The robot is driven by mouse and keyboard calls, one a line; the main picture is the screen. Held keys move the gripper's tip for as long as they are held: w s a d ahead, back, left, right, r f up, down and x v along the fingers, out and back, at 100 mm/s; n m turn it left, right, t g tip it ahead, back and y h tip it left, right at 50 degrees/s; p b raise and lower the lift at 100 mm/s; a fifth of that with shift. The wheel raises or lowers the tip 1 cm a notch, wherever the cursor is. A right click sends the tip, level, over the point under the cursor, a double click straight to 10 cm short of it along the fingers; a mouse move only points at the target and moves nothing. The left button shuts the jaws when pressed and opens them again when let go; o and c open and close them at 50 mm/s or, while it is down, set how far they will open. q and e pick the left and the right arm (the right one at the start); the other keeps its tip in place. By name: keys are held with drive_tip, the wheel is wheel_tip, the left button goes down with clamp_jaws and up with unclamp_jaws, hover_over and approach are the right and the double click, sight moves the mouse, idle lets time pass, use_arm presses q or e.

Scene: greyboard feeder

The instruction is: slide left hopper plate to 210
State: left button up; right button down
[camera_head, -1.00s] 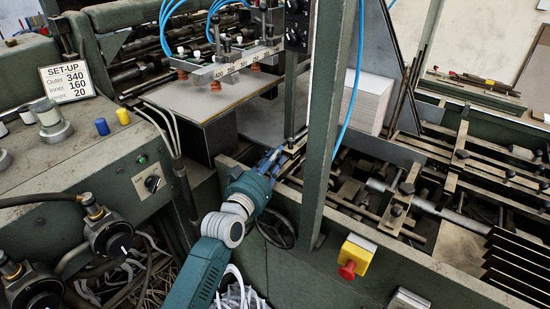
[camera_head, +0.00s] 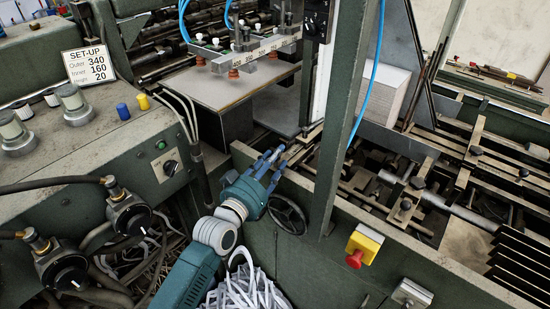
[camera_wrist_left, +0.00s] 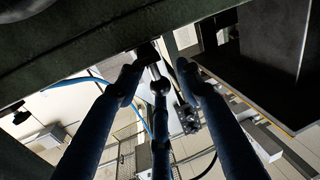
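My left gripper (camera_head: 270,160) has blue fingers and reaches up beside the green frame rail in the head view. Its fingers stand apart, with no held object visible. In the left wrist view the fingers (camera_wrist_left: 160,78) also show spread, below a dark green beam; a small metal rod and dark block show near their tips, contact unclear. A large grey upright plate (camera_head: 402,45) stands right of the pale board stack (camera_head: 383,92) in the hopper. The green post hides part of the hopper's left side, so I cannot tell the left hopper plate for sure. My right gripper is out of view.
A green post (camera_head: 345,130) rises right of the gripper. A handwheel (camera_head: 287,214) sits just below it. A bar with suction cups (camera_head: 233,72) hangs over the feed table. A set-up sign (camera_head: 88,65) reads 340, 160, 20. A red stop button (camera_head: 355,259) is at the front.

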use_arm(q)
drive_tip(key=v, duration=1.2)
idle(0.3)
